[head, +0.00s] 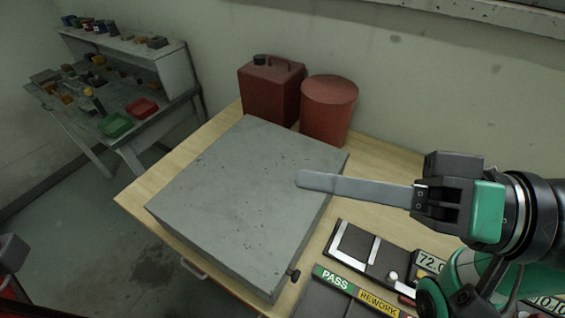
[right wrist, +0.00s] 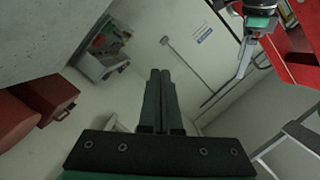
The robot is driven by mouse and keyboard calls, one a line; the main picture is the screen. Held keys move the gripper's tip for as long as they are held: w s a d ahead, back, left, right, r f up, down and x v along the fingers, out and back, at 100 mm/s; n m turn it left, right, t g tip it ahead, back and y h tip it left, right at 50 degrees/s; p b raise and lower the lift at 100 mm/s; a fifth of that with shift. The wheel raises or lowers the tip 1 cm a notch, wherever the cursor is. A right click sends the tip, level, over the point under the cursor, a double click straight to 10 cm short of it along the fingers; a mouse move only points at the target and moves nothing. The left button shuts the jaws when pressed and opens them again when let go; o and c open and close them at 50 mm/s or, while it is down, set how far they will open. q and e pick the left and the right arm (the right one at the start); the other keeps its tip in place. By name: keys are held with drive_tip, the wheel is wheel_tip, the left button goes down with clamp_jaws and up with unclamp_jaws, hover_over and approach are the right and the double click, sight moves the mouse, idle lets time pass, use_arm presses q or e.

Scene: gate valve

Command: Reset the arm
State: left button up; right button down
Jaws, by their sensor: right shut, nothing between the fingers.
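My right gripper (head: 302,180) reaches in from the right in the head view. Its long grey fingers are together, with nothing between them. They point left, above the right part of a large grey slab (head: 225,190), apparently clear of it. In the right wrist view the two fingers (right wrist: 159,74) lie side by side with no gap. My left gripper (right wrist: 243,72) shows small at the upper right of the right wrist view; its jaw state is unclear. I see no gate valve in either view.
The slab stands on a wooden table (head: 140,190). A red canister (head: 268,95) and a red drum (head: 328,112) stand behind it. Black trays with PASS (head: 335,280) and REWORK labels lie front right. A cluttered bench (head: 120,85) stands far left.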

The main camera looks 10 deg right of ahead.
drive_tip(key=v, duration=0.4)
drive_tip(key=shift+s+a+r, duration=0.2)
drive_tip(key=shift+s, duration=0.15)
